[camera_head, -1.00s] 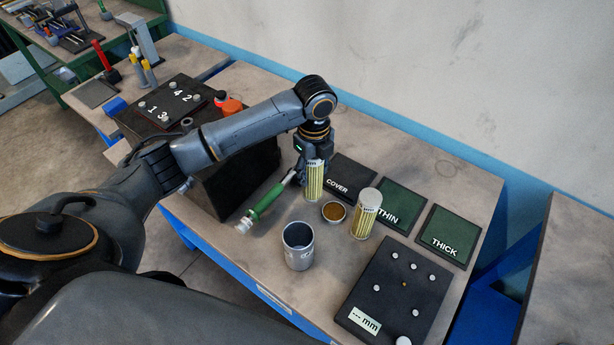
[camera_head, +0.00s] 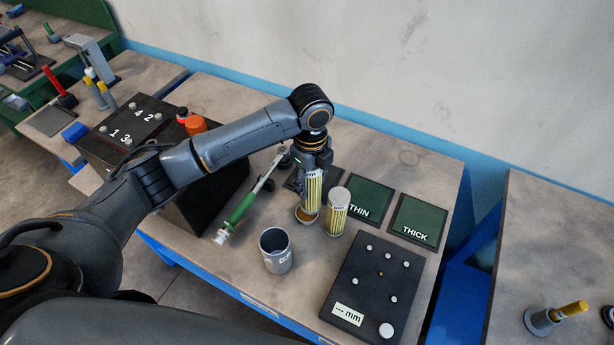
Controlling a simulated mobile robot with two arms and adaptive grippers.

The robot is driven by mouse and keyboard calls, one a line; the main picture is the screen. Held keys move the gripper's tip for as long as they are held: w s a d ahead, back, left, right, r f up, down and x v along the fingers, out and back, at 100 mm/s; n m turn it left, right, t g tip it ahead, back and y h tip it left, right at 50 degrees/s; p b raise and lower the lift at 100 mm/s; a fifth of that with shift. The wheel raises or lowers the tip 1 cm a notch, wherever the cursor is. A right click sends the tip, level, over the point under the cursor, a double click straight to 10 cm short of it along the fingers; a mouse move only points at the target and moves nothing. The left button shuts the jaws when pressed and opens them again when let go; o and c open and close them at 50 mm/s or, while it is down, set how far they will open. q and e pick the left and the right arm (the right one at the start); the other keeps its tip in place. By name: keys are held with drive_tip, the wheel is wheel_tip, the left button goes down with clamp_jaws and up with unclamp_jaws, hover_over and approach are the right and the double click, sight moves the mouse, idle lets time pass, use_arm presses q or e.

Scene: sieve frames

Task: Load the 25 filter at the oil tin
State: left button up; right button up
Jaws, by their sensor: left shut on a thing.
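My left gripper (camera_head: 312,170) points down and is shut on a pleated yellow filter (camera_head: 312,192) with a pale top band. The filter is upright, and its lower end is over the small round oil tin (camera_head: 302,219), hiding part of it. I cannot tell whether the filter touches the oil or hangs just above it. A second, similar filter (camera_head: 338,212) stands upright on the table just right of the tin. The numbers on the filters are too small to read. My right gripper is not in view.
A grey metal cup (camera_head: 275,250) stands in front of the tin. A green-handled wrench (camera_head: 242,205) lies to the left. Behind and right are the THIN pad (camera_head: 372,195) and THICK pad (camera_head: 418,218). A black "mm" panel (camera_head: 365,285) lies at the front right.

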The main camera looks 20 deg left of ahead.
use_arm(q)
wheel_tip(320, 180, down, 8)
drive_tip(key=w+a+b, duration=0.2)
drive_tip(key=b, duration=0.2)
drive_tip(key=shift+w, duration=0.2)
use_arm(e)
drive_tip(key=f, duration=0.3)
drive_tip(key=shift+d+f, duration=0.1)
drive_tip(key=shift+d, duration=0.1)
use_arm(q)
drive_tip(key=shift+f+b, duration=0.35)
drive_tip(key=shift+f, duration=0.1)
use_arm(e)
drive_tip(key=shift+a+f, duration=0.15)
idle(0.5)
use_arm(q)
drive_tip(key=shift+s+f+p, duration=0.1)
drive_tip(key=shift+s+p, duration=0.05)
drive_tip(key=shift+p, duration=0.15)
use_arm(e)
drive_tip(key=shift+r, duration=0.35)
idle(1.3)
use_arm(q)
wheel_tip(320, 180, up, 7)
drive_tip(key=p, duration=0.7)
drive_tip(key=shift+p, duration=0.3)
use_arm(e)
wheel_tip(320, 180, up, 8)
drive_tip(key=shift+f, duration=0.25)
